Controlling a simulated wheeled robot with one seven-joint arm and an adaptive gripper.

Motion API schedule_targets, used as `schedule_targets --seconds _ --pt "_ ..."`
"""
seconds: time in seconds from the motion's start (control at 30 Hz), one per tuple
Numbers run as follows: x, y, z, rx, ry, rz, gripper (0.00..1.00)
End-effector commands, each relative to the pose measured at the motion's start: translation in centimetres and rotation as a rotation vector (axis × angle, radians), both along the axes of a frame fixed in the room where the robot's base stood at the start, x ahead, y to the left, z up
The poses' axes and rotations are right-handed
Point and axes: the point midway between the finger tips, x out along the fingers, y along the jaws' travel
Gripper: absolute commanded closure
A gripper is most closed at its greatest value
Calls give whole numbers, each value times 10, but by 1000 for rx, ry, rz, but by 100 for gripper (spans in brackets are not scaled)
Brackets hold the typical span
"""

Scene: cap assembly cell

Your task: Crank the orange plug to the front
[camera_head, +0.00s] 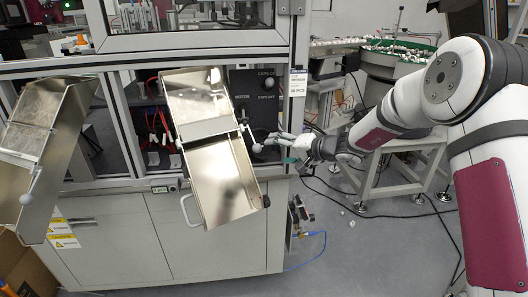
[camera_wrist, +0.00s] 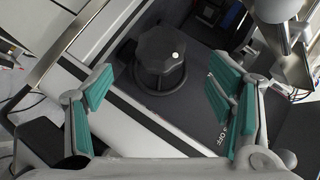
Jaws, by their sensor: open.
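A black faceted knob (camera_wrist: 160,58) with a white dot on its top right stands on a dark panel in the wrist view. It lies ahead of my gripper (camera_wrist: 159,84), between the lines of the two teal-padded fingers. The fingers are spread wide, with visible gaps to the knob on both sides. In the head view my gripper (camera_head: 284,146) reaches left to the cabinet's dark control panel (camera_head: 252,92), beside the right metal chute. The knob cannot be made out there. I see no plug that is clearly orange.
The right metal chute (camera_head: 226,180) hangs close to my gripper's left. Another chute (camera_head: 42,140) is at the far left. The panel bears white lettering, partly "OFF" in the wrist view. A table (camera_head: 392,150) stands behind my arm. Grey floor is open at lower right.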

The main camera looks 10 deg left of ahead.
Motion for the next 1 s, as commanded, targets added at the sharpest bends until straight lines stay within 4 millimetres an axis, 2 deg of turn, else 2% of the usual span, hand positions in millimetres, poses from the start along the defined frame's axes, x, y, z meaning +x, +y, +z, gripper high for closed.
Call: schedule_targets --seconds 0.2,0.4,0.6,0.87,0.93,1.0 --pt "22 34 -18 0 1 1 25" --pt "37 54 -29 -1 1 0 25" --pt "43 63 -33 -1 0 0 25" --pt "44 64 -33 -1 0 0 25" --pt "44 64 -33 -1 0 0 36" --pt "44 64 -33 -1 0 0 52"
